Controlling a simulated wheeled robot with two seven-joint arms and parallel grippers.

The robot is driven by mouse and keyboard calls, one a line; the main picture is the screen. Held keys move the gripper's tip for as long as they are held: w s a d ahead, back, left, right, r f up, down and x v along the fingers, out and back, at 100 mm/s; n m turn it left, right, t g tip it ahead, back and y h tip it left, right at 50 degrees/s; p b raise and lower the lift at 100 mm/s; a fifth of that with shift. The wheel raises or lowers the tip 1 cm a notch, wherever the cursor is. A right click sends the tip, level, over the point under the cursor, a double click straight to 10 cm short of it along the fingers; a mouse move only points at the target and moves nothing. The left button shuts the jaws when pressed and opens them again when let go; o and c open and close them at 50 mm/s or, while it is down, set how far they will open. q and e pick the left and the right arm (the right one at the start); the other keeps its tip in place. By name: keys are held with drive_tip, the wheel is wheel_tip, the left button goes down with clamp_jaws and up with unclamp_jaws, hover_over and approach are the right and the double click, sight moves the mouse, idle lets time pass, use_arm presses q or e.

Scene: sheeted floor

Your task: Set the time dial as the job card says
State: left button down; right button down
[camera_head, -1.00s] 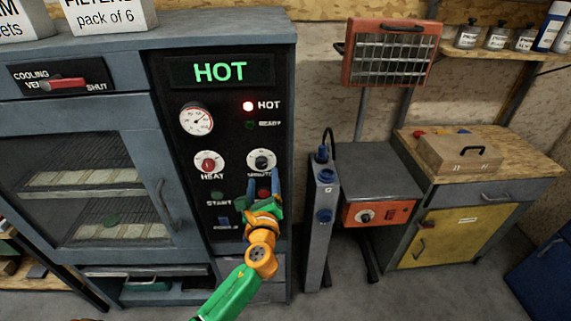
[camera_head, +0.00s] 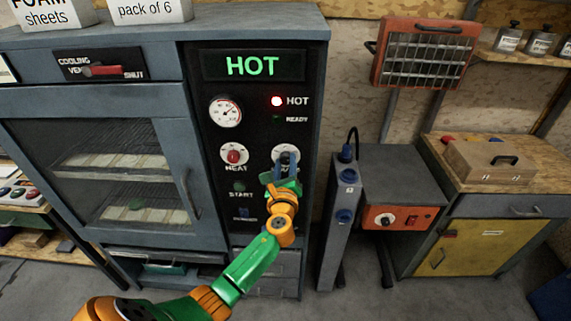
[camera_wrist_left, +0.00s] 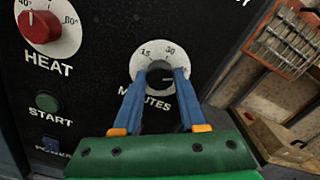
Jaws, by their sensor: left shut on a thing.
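The time dial (camera_wrist_left: 159,75) is a dark knob on a white round scale marked MINUTES, with 15 and 30 readable in the left wrist view. In the head view its scale (camera_head: 285,155) shows behind my gripper. My left gripper (camera_wrist_left: 160,78) has its two blue fingers on either side of the knob, shut on it. The gripper (camera_head: 285,172) also shows in the head view at the panel. The fingers hide part of the scale. No job card is readable here. My right gripper is not in view.
The red heat dial (camera_head: 234,155) sits left of the time dial, with the green start button (camera_head: 239,187) and blue power switch (camera_head: 244,213) below. The display (camera_head: 252,66) reads HOT and the HOT lamp (camera_head: 277,101) is red. A grey post (camera_head: 340,230) stands right of the oven.

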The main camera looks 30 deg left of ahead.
use_arm(q)
drive_tip(key=shift+n, duration=0.3)
drive_tip(key=shift+f+n+b, duration=0.15)
drive_tip(key=shift+n+b, duration=0.55)
drive_tip(key=shift+n, duration=0.3)
drive_tip(key=n+b, duration=0.1)
drive_tip(key=n, duration=0.2)
drive_tip(key=shift+n+b, duration=0.3)
drive_tip(key=n+b, duration=0.2)
drive_tip(key=n, duration=0.4)
drive_tip(key=shift+b, duration=0.3)
drive_tip(key=n, duration=0.2)
drive_tip(key=n+b, duration=0.1)
drive_tip(key=n, duration=0.1)
drive_tip(key=n+b, duration=0.1)
drive_tip(key=n, duration=0.1)
drive_tip(key=shift+r+n, duration=0.25)
drive_tip(key=shift+n, duration=0.15)
drive_tip(key=n+b, duration=0.1)
drive_tip(key=n, duration=0.2)
drive_tip(key=shift+n, duration=0.3)
drive_tip(key=shift+r+n, duration=0.15)
drive_tip(key=shift+n, duration=0.45)
drive_tip(key=shift+r+n, duration=0.1)
drive_tip(key=shift+n, duration=0.2)
